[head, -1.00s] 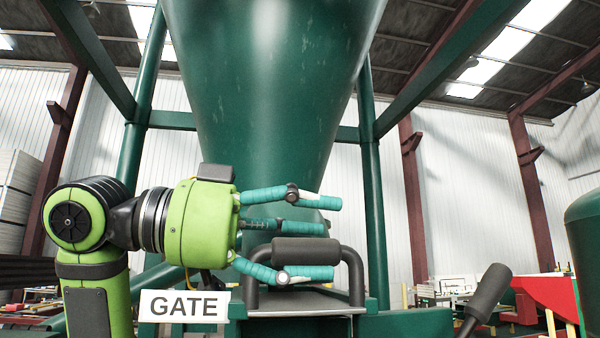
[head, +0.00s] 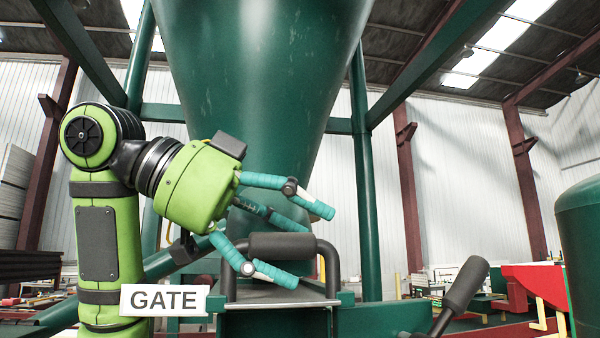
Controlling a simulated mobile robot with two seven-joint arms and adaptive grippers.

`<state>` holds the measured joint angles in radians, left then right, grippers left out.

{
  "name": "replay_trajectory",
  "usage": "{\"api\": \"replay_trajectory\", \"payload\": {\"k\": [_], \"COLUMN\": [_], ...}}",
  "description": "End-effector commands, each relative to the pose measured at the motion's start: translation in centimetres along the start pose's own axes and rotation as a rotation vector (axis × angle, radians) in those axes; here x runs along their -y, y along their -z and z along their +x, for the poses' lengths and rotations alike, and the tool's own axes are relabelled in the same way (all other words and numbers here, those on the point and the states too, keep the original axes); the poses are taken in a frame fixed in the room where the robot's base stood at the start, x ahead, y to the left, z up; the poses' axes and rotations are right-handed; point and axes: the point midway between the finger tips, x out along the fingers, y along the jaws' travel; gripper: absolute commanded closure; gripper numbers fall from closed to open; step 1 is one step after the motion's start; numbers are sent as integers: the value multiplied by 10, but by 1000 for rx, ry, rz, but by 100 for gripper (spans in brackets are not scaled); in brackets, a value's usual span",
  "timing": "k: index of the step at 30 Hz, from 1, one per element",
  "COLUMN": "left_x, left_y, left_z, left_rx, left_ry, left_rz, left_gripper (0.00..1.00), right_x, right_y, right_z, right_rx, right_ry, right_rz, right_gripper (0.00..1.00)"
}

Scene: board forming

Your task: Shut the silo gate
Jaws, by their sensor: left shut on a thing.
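The green silo (head: 262,70) narrows down above the gate. A white GATE sign (head: 165,300) stands at its lower left. The gate plate (head: 275,298) is grey and carries a dark loop handle with a padded grip (head: 282,246). My left gripper (head: 308,247) comes from the left, tilted down to the right. Its teal fingers pass above and below the grip, and it is shut on the gate handle. The fingers partly hide the handle. The gate's opening is not visible. My right gripper is out of view.
A dark-gripped lever (head: 464,286) leans up at the right of the gate. Green frame posts (head: 366,180) flank the silo. A green tank (head: 585,240) is at the right edge, with red equipment (head: 535,283) behind.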

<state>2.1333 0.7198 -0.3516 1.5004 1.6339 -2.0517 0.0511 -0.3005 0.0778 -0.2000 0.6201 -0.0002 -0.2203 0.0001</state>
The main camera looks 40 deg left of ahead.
Motion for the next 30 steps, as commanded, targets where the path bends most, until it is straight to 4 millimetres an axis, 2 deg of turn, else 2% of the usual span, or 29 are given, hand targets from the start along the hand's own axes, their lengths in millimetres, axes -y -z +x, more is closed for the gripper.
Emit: {"api": "replay_trajectory", "payload": {"k": [1,24,29,30], "left_x": [8,1,0,-1], "left_y": [4,-20,-26,-27], "left_z": [-16,-64,-73,-75], "left_rx": [-35,-33,-31,-29], "left_ry": [25,24,23,21], "left_rz": [-34,-30,-29,-28], "left_gripper": [50,50,50,50], "right_x": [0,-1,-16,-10], "right_y": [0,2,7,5], "right_z": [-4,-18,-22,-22], "right_rx": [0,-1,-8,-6], "right_ry": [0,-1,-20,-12], "right_rz": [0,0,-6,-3], "right_gripper": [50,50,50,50]}}
